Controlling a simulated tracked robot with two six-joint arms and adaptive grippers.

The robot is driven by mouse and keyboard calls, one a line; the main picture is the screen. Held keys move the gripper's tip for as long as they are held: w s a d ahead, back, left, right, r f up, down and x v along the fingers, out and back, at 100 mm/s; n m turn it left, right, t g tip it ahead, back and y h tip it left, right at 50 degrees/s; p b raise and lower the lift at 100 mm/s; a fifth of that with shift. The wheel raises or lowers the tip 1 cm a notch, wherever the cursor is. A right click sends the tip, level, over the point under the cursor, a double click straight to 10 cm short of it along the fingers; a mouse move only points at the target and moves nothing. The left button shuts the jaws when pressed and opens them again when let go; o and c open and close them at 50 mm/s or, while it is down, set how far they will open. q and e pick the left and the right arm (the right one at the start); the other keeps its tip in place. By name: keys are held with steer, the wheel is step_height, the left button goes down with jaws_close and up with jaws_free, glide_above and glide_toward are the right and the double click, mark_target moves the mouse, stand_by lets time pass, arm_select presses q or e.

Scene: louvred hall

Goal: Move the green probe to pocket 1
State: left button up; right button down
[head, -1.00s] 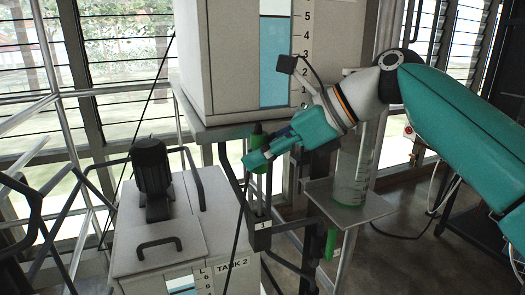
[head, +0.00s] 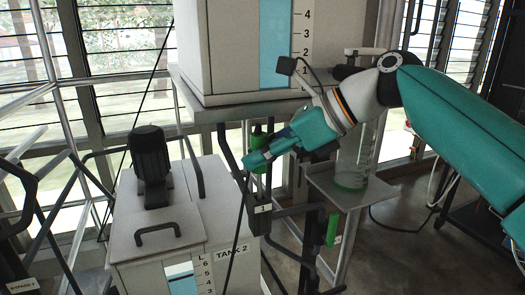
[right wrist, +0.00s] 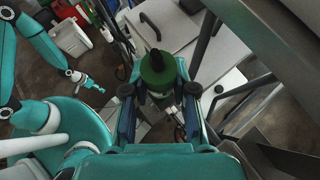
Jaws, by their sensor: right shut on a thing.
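The green probe (head: 258,138) is upright in my right gripper (head: 257,160), its dark green end showing above the jaws. In the right wrist view the green probe (right wrist: 157,72) sits between the two fingers (right wrist: 157,95), which are shut on it. The holder marked 1 (head: 263,208), pocket 1, is just below the gripper on a dark frame. A small gap shows between them; whether the probe's lower end is inside is hidden. My left gripper (right wrist: 88,84) shows small in the right wrist view, away from the probe; its jaw state is unclear.
Another green piece (head: 332,230) hangs on the dark frame at right. The Tank 2 box (head: 190,235) is left of the holder, with handles on its lid. A raised tank (head: 230,60) stands behind; a glass cylinder (head: 355,160) stands on a shelf at right.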

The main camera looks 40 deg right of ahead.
steer(key=shift+f+b, duration=0.95)
steer(key=shift+f, duration=0.45)
steer(key=c, duration=0.9)
jaws_free()
steer(key=shift+o, duration=0.2)
step_height(320, 180, up, 6)
steer(key=s+d+p, duration=0.2)
steer(key=p, duration=0.4)
steer(key=shift+s+r+p, duration=0.15)
steer(key=shift+s+p, duration=0.1)
steer(key=shift+p, duration=0.05)
